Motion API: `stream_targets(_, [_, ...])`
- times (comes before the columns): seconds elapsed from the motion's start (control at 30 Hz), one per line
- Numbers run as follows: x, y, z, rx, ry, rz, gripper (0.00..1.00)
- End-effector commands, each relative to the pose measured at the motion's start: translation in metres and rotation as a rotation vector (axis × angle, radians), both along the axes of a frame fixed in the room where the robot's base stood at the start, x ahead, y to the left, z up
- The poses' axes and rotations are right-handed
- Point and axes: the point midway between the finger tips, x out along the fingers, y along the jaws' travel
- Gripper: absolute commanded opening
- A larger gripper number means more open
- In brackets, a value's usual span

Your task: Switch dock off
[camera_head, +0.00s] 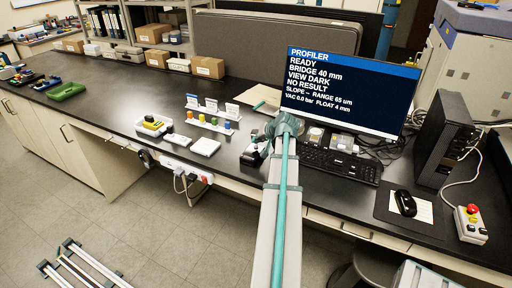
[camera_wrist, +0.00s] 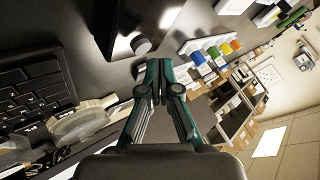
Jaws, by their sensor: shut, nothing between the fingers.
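My gripper (camera_wrist: 159,70) is shut and empty, its fingertips together in the wrist view. Just beyond the tips is a dark box with a round black knob (camera_wrist: 141,45); I cannot tell whether the fingers touch it. In the head view my arm's end hides most of this spot, and only part of a small dark device (camera_head: 252,157) shows left of it. No label marks the dock, so I cannot tell surely which thing it is. The monitor (camera_head: 345,95) reads PROFILER, READY, BRIDGE 40 mm, VIEW DARK, NO RESULT, VAC 0.0 bar, FLOAT 4 mm.
The bench's far left middle is clear.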

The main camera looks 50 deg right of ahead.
Motion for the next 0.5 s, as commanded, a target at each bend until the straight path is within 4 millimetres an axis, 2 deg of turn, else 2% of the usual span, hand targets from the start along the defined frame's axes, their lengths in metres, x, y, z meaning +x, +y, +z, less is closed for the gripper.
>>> stream_targets(0.5, [0.0, 0.0, -0.0085, 0.0, 0.0, 0.0, 0.0])
